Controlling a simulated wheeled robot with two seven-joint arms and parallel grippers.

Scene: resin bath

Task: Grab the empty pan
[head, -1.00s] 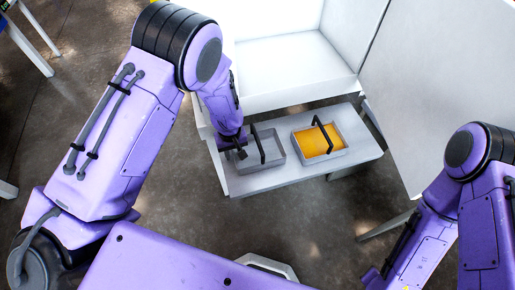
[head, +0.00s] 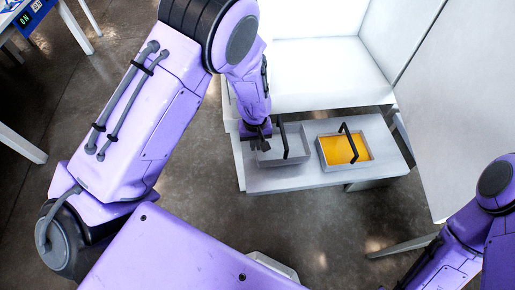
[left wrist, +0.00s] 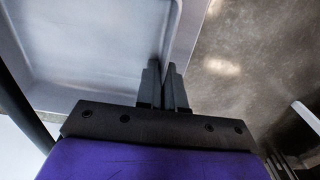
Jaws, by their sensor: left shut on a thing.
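The empty pan (head: 296,157) is a shallow grey tray with a black bar handle across it. It is at the left part of a low light-grey shelf (head: 300,181). My left gripper (head: 260,143) is at the pan's left side. In the left wrist view the fingers (left wrist: 163,86) are shut on the pan's wall, one on each side of it. The pan's bare inside (left wrist: 85,45) shows there too. I cannot tell whether the pan is lifted off the shelf.
A second pan (head: 370,155) with orange resin and a black handle stands on the shelf to the right. A white box-like housing (head: 315,75) is behind. A large pale panel (head: 460,120) is at right.

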